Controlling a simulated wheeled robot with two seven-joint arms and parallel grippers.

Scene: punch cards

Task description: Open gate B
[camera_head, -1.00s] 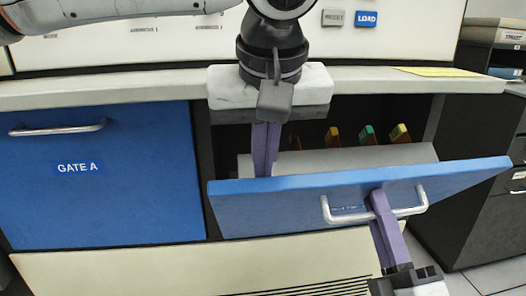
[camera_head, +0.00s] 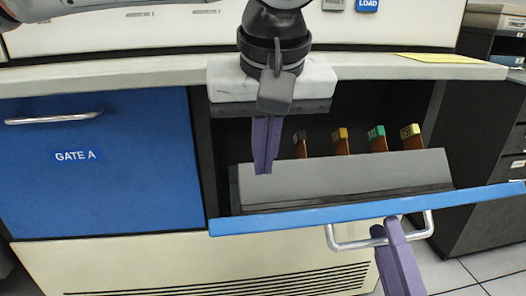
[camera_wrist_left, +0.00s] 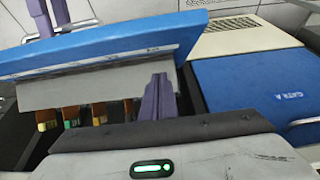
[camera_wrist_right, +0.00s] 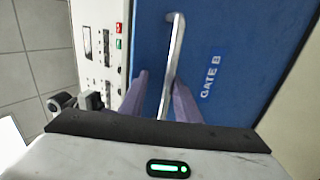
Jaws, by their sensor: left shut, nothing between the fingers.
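Gate B (camera_head: 300,218) is a blue flap tilted outward from the cabinet, seen nearly edge-on in the head view. Its front and "GATE B" label show in the right wrist view (camera_wrist_right: 225,60). Its silver handle (camera_head: 345,243) is a bent bar. My right gripper (camera_wrist_right: 158,80) is open, with its fingers on either side of the handle bar; I cannot tell whether they touch it. My left gripper (camera_head: 264,172) is shut and empty, pointing down into the opening above the grey inner tray (camera_head: 340,182). It also shows in the left wrist view (camera_wrist_left: 160,80).
Gate A (camera_head: 100,190) is closed at the left, with its own handle (camera_head: 55,118). Several coloured card tabs stand in the opening behind the tray, including a green one (camera_head: 376,133). The countertop (camera_head: 130,75) lies above. A dark cabinet (camera_head: 490,190) stands at the right.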

